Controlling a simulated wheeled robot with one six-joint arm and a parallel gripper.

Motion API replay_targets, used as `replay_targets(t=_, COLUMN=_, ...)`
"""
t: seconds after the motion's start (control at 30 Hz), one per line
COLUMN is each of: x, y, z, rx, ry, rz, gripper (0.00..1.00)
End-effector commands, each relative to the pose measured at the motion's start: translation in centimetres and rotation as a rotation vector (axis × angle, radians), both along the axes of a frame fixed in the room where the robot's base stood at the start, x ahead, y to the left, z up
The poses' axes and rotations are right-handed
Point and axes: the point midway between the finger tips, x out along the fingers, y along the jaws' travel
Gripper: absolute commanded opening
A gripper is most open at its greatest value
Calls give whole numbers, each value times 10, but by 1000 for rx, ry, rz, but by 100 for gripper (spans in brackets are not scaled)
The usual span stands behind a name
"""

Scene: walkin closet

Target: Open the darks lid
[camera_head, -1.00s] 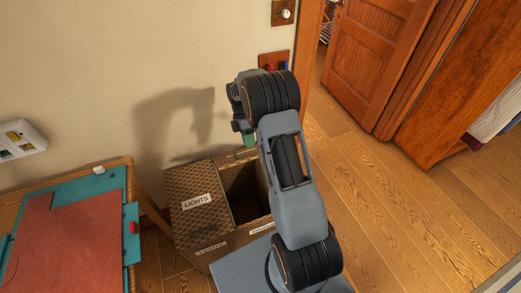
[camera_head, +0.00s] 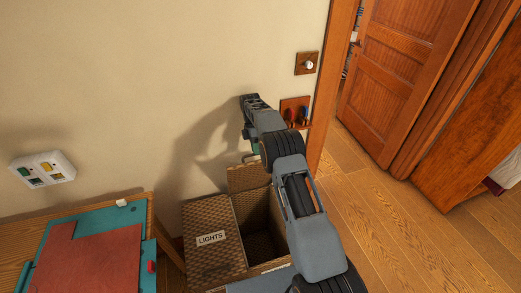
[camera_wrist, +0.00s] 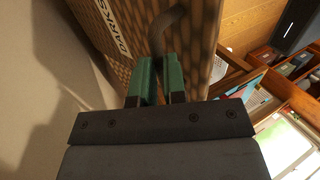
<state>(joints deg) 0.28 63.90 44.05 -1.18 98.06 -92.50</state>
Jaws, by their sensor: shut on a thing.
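The wicker hamper has a shut lights lid (camera_head: 208,240) on its left and an open darks compartment (camera_head: 262,245) on its right. The darks lid (camera_head: 245,178) stands raised at the back of the compartment, near the wall, partly hidden by my arm. In the wrist view the darks lid (camera_wrist: 100,45) fills the top, with its label partly readable and a curved handle (camera_wrist: 160,32). My gripper (camera_wrist: 160,68) has its green fingers shut on this handle. In the head view my gripper (camera_head: 256,148) is mostly hidden behind my wrist.
A wooden table with a teal and red mat (camera_head: 90,260) stands at the left. A white wall box (camera_head: 42,170) is above it. A hook plate (camera_head: 295,110) and a knob (camera_head: 309,64) are on the wall. Free wood floor (camera_head: 400,220) lies to the right.

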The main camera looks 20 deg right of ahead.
Motion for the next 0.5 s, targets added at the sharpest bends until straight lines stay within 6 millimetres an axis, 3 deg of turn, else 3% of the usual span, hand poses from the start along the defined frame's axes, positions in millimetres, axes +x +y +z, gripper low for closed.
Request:
replay_targets(t=0.03, x=-1, y=3, z=-20, rx=8, ry=10, rz=3, gripper=0)
replay_targets(t=0.4, x=1, y=4, z=-22, rx=8, ry=12, rz=4, gripper=0)
replay_targets(t=0.43, x=1, y=4, z=-22, rx=8, ry=12, rz=4, gripper=13)
replay_targets(t=0.5, x=1, y=4, z=-22, rx=8, ry=13, rz=4, gripper=22)
